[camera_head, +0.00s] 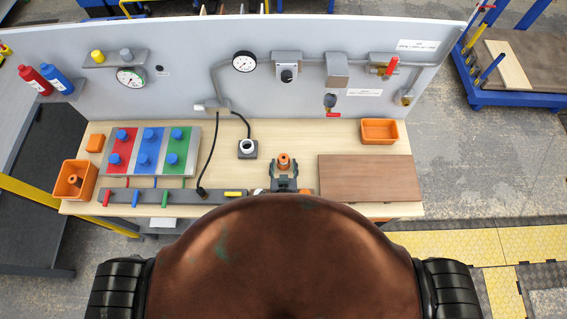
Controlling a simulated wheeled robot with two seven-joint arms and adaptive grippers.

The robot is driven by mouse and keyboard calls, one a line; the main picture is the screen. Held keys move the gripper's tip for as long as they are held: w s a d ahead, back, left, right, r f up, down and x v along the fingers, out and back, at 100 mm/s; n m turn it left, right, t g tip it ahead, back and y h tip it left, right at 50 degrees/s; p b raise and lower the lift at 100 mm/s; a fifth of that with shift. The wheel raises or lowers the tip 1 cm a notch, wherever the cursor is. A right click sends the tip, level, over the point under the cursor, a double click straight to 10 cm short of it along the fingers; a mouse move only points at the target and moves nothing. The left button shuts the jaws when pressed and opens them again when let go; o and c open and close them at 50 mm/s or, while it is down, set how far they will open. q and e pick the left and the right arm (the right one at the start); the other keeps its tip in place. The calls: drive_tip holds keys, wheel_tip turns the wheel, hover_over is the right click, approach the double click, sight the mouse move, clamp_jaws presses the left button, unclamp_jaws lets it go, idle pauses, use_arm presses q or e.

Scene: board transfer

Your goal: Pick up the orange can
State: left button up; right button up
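A small orange can (284,160) stands on the light wooden table, right of the middle. My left gripper (284,168) points away from me at the can, with one dark finger on each side of it. The fingers look spread, with slim gaps to the can; contact is too small to make out. Another orange, can-like piece (74,180) is in the orange bin (87,181) at the table's left end. My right gripper is not in view. My own body hides the table's front middle and most of my arm.
A brown board (370,178) lies right of the gripper. A black socket block (247,154) with a white ring is to its left, near a black cable. An orange tray (379,131) and grey wall (300,100) are behind.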

use_arm(q)
drive_tip(key=c, duration=1)
drive_tip(key=shift+o, duration=0.2)
wheel_tip(320, 180, up, 18)
drive_tip(key=p, duration=0.1)
